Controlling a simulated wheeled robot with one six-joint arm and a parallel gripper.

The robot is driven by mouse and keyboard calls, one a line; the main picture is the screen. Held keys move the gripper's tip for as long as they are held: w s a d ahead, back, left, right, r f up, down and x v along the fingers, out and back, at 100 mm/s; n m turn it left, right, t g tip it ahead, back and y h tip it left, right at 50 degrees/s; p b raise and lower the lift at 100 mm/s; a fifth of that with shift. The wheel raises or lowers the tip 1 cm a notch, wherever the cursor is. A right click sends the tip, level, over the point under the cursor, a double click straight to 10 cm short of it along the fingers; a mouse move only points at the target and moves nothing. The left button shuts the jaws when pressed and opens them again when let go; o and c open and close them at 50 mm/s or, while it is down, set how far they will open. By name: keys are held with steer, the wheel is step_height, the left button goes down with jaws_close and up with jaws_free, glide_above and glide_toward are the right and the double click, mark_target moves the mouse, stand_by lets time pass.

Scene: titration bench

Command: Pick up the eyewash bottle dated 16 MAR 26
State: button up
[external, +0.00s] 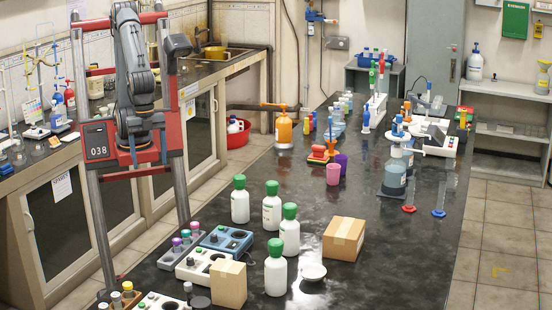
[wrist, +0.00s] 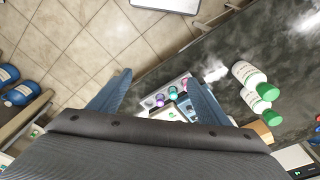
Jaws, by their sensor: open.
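Several white eyewash bottles with green caps stand on the dark bench: a back left one (external: 240,207), one right of it (external: 271,211), a middle one (external: 289,236) and a front one (external: 275,276). Their labels are too small to read, so I cannot tell which is dated 16 MAR 26. In the wrist view, white bottles (wrist: 244,72) with green caps lie to the right of my fingers, partly overlapping. My gripper (wrist: 157,85) is open and empty, with blue fingers apart. In the external view my gripper (external: 148,155) hangs left of the bench, away from the bottles.
A cardboard box (external: 343,239) and a white dish (external: 313,271) are right of the bottles. A smaller box (external: 229,284) and a blue-topped device (external: 227,239) are left of them. Pink and purple cups (external: 333,174) stand behind.

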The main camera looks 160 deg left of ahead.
steer(key=w+a+r+m+y, duration=0.1)
steer(key=w+a+m, duration=0.5)
steer(key=a, duration=0.3)
steer(key=m+y+b, duration=0.2)
steer(key=m+y, duration=0.1)
steer(key=m, duration=1.1)
glide_above(270, 197)
steer(key=s+d, duration=0.1)
steer(key=s, duration=0.2)
steer(key=shift+w+a+f+p, duration=0.1)
steer(key=shift+w+f+p, duration=0.05)
steer(key=shift+f, duration=2.2)
steer(key=shift+w+f+p, duration=0.1)
steer(key=shift+w+f, duration=0.05)
steer(key=shift+f, duration=2.25)
steer(key=shift+w+a+f+p, duration=0.1)
steer(key=shift+w+f+p, duration=0.05)
steer(key=shift+f, duration=2.2)
steer(key=shift+w+p+x, duration=0.1)
steer(key=shift+p+x, duration=0.2)
steer(key=shift+x, duration=0.95)
steer(key=shift+w+p+x, duration=0.15)
steer(key=shift+p+x, duration=0.15)
steer(key=shift+x, duration=1)
steer(key=shift+r, duration=0.1)
steer(key=shift+a+r, duration=0.1)
steer(key=c, duration=1.6)
